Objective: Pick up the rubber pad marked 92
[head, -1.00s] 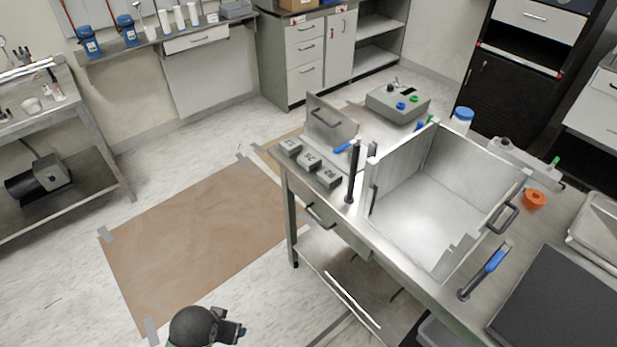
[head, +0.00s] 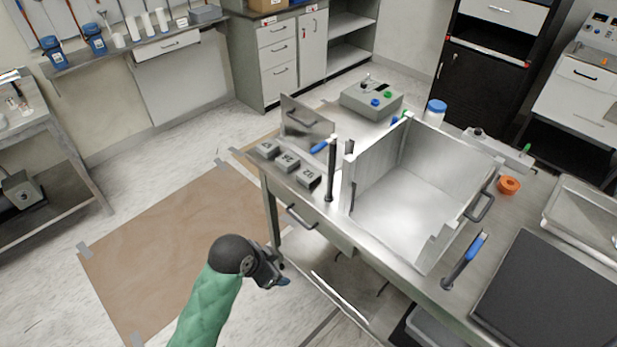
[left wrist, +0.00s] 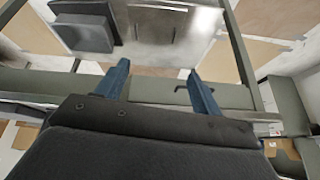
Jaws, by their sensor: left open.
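Three small grey blocks with dark markings lie in a row along the left edge of the steel table: a far one (head: 267,150), a middle one (head: 287,161) and a near one (head: 308,177). The markings are too small to read surely, so I cannot tell which is the pad marked 92. My left gripper (head: 276,274) is in front of the table's left end, apart from the blocks and nearer to me. In the left wrist view its two blue fingers (left wrist: 160,88) are apart with nothing between them. My right gripper is not in view.
A large open steel box (head: 405,205) stands right of the blocks. A dark upright post (head: 331,172) and an upright metal panel with a handle (head: 306,123) stand close to the blocks. A grey control box (head: 371,99) sits behind.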

